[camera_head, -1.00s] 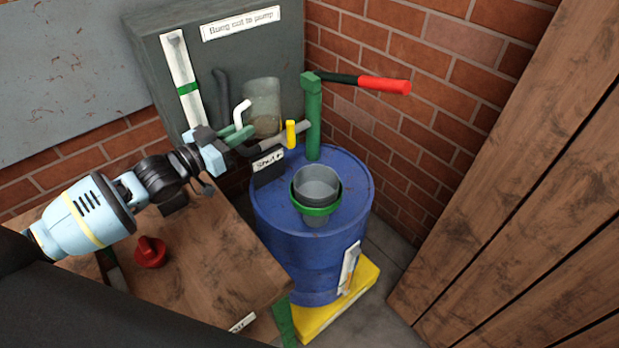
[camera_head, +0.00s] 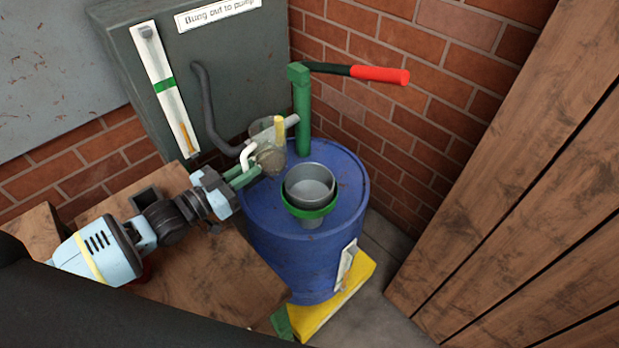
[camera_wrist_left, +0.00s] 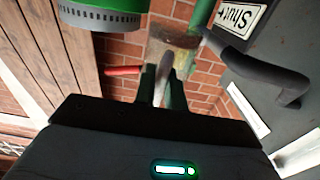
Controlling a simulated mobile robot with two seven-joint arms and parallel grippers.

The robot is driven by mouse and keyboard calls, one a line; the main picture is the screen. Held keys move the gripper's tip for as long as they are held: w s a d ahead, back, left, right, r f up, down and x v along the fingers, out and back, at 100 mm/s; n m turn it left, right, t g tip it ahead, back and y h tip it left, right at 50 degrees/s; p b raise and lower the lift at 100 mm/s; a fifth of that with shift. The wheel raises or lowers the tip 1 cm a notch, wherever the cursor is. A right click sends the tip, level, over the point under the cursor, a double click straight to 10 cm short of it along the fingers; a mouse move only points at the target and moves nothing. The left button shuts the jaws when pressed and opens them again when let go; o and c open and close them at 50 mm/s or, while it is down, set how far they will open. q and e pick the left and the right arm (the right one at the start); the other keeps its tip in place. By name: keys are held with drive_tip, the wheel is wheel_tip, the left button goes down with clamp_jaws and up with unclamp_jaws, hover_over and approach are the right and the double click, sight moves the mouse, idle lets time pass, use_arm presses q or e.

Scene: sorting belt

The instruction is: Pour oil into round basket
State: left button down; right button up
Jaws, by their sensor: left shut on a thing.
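My left gripper (camera_head: 243,176), with green fingers, is shut on the white handle of a clear jug (camera_head: 268,152). Brownish oil shows low in the jug. The jug is held up left of the round basket (camera_head: 310,184) and apart from it; I cannot tell its exact tilt. The basket is a grey round cup in a green ring funnel on top of the blue drum (camera_head: 262,212). My right gripper is not in view.
A green pump post (camera_head: 302,110) with a red-gripped lever (camera_head: 380,75) stands behind the basket. A grey cabinet (camera_head: 225,65) is at the back left. A wooden table (camera_head: 215,275) lies under my left arm. A plank wall (camera_head: 520,200) closes the right side.

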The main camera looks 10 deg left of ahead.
use_arm(q)
drive_tip(key=shift+r, duration=0.3)
